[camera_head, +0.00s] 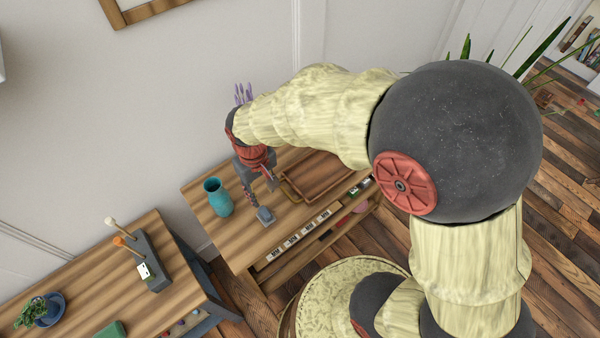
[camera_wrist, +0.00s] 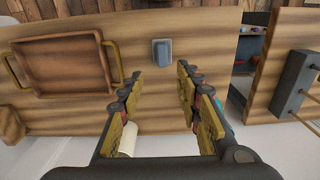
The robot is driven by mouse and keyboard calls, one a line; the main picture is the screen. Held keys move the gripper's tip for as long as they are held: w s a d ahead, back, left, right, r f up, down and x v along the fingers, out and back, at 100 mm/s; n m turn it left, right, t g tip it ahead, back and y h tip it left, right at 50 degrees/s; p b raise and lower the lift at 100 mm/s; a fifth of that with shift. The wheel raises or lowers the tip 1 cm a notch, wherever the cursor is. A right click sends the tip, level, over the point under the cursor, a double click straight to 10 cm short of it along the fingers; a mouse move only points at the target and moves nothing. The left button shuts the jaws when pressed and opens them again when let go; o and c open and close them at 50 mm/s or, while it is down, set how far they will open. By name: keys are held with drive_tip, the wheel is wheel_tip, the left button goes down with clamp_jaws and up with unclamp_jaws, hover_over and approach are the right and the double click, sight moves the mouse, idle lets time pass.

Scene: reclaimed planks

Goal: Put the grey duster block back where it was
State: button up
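The grey duster block (camera_head: 265,215) lies on the wooden table near its front edge, by itself. It also shows in the wrist view (camera_wrist: 162,52), at top centre, lying flat beyond the fingertips. My gripper (camera_head: 262,190) is above the table, just behind the block in the head view. In the wrist view my gripper (camera_wrist: 160,75) has its two fingers spread apart with bare wood between them. It is open and empty, and the block is apart from the fingers.
A brown tray (camera_head: 312,178) with handles lies right of the block, and a teal vase (camera_head: 217,197) stands to its left. A lower shelf (camera_head: 330,230) runs below the front edge. A second table (camera_head: 90,285) at left bears a dark rack (camera_head: 150,262) with pegs and a potted plant (camera_head: 40,310).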

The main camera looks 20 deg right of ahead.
drive_tip(key=s+d+r+m+t, duration=0.1)
drive_tip(key=s+d+r, duration=0.3)
drive_tip(key=r, duration=0.3)
drive_tip(key=s+d+r+m+t, duration=0.1)
drive_tip(key=s+d+r+t, duration=0.1)
drive_tip(key=r, duration=0.5)
drive_tip(key=s+d+r+m+t, duration=0.1)
drive_tip(key=s+d+r+t, duration=0.1)
drive_tip(key=s+d+r, duration=0.3)
drive_tip(key=v, duration=0.3)
drive_tip(key=shift+d, duration=0.3)
